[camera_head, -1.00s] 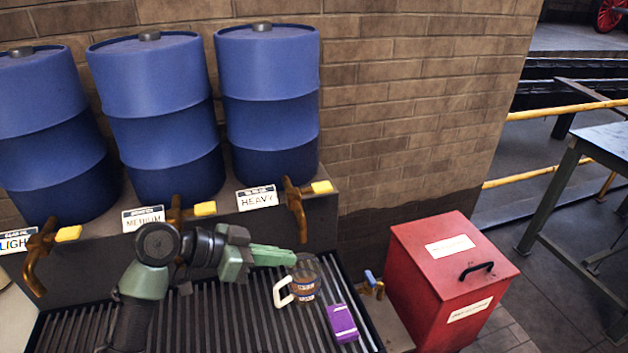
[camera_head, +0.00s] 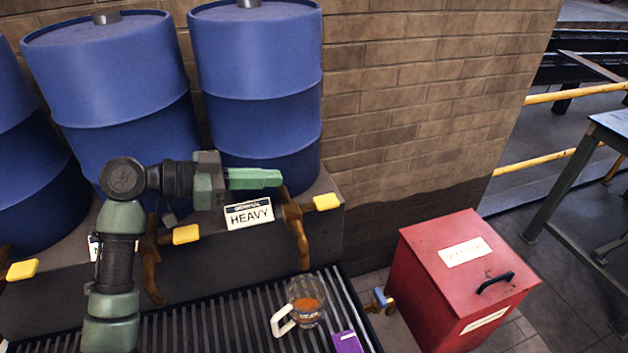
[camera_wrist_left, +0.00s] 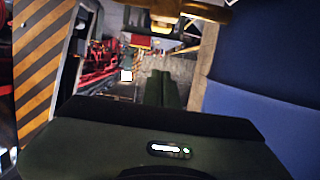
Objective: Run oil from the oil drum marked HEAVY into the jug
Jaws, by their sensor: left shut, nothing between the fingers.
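The HEAVY drum (camera_head: 262,85) is blue and stands at the back, above its HEAVY label (camera_head: 249,214). Its brass tap (camera_head: 297,228) points down and has a yellow lever (camera_head: 327,202) sticking out to the right. The clear jug (camera_head: 308,290) stands upright on the slatted grate below the tap, its white handle to the left. Orange-brown liquid shows inside it; no stream is visible. My left gripper (camera_head: 280,178) is shut and empty, in front of the drum's base, above and left of the lever. Its green fingers show in the left wrist view (camera_wrist_left: 165,90). My right gripper is out of view.
Another blue drum (camera_head: 110,90) stands to the left, with its tap's yellow lever (camera_head: 186,234). A purple box (camera_head: 347,342) lies by the jug on the grate (camera_head: 215,325). A red lidded bin (camera_head: 460,280) stands at right. Space above the jug's right side is clear.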

